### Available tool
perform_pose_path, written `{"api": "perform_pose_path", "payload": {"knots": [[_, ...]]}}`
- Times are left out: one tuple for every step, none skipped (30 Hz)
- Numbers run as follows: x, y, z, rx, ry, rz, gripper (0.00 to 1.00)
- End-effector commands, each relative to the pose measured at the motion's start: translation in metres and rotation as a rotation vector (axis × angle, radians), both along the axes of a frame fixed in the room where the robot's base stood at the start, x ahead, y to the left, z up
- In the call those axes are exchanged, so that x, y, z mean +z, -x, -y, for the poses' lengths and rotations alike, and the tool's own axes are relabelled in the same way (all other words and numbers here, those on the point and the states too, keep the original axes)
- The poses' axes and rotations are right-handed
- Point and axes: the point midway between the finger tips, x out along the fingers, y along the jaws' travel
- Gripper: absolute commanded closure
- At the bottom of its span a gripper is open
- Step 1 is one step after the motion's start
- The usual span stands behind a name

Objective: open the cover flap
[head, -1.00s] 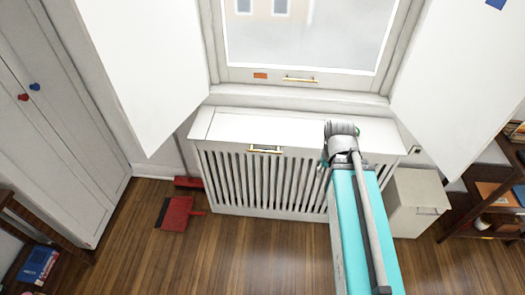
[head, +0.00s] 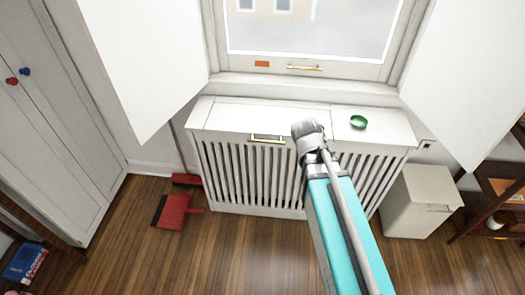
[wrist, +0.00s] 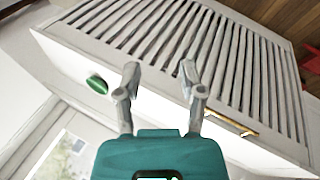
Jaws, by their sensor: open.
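The white radiator cover (head: 225,170) stands under the window with its slatted front towards me. Its top has a wide panel, the flap (head: 262,116), marked off by seams and lying flat. A brass handle (head: 266,138) sits at the flap's front edge. The handle also shows in the wrist view (wrist: 231,124), to the right of the fingers. My gripper (wrist: 158,72) is open and empty in front of the cover, apart from the handle. In the head view my arm hides the fingers; its end is right of the handle.
A green dish (head: 358,121) sits on the cover's right top section. A white bin (head: 420,200) stands at right and a red dustpan (head: 173,212) lies on the floor at left. The window sash (head: 300,68) is above; white panels flank it.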

Motion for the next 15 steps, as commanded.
{"api": "perform_pose_path", "payload": {"knots": [[-0.018, -0.007, -0.009, 0.035, 0.038, 0.018, 0.49], [-0.022, -0.011, -0.012, 0.054, 0.062, 0.030, 0.49], [-0.027, -0.016, -0.018, 0.080, 0.092, 0.046, 0.49], [-0.030, -0.019, -0.022, 0.098, 0.115, 0.057, 0.49], [-0.034, -0.023, -0.026, 0.117, 0.139, 0.069, 0.49], [-0.038, -0.027, -0.032, 0.143, 0.169, 0.087, 0.49], [-0.041, -0.030, -0.037, 0.162, 0.192, 0.098, 0.49], [-0.044, -0.034, -0.042, 0.182, 0.215, 0.111, 0.49], [-0.048, -0.038, -0.049, 0.208, 0.245, 0.128, 0.49], [-0.051, -0.041, -0.054, 0.228, 0.268, 0.141, 0.49], [-0.054, -0.044, -0.059, 0.247, 0.290, 0.154, 0.49], [-0.057, -0.048, -0.067, 0.275, 0.320, 0.171, 0.49], [-0.060, -0.051, -0.073, 0.295, 0.341, 0.185, 0.49], [-0.063, -0.054, -0.079, 0.314, 0.365, 0.198, 0.49], [-0.066, -0.057, -0.087, 0.340, 0.394, 0.216, 0.49]]}}
